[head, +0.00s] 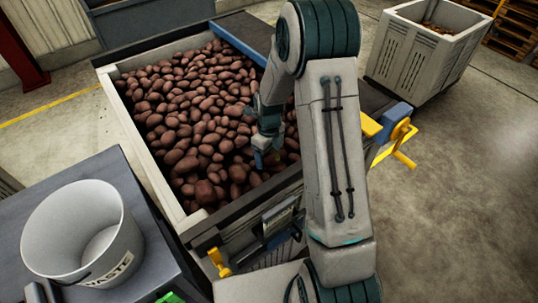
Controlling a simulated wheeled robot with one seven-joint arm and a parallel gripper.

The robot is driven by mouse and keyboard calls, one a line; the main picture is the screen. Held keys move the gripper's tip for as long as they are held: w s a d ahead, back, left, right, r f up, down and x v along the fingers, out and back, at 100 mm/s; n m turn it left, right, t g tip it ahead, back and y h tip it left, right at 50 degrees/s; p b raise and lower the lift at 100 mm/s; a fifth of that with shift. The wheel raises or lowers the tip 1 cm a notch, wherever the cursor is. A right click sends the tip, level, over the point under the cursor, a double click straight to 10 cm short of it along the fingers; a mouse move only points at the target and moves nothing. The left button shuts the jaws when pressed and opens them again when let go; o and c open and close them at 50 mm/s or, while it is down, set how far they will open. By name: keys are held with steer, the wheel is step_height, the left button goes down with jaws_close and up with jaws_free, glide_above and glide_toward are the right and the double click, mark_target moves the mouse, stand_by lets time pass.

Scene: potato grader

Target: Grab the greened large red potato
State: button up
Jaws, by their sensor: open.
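Many reddish-brown potatoes (185,115) fill the grader bed in the head view. They vary in size and lie in a dense layer. I cannot make out which one is the greened large red potato; no green patch is clear at this size, and my arm hides part of the right side of the bed. My gripper (266,160) points down over the right part of the potatoes, small in the view and partly beside my arm. It is open, and I see no potato held in it. Whether its fingertips touch the potatoes cannot be told.
A white bucket marked WASTE (75,218) stands on a dark table (128,185) at lower left. The bed has a pale left wall (150,165). A yellow crank (403,140) sticks out at right. A pale crate (415,62) stands on open floor behind.

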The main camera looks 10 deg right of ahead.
steer(key=c, duration=1.1)
steer(key=shift+c, duration=0.2)
steer(key=shift+r, duration=0.15)
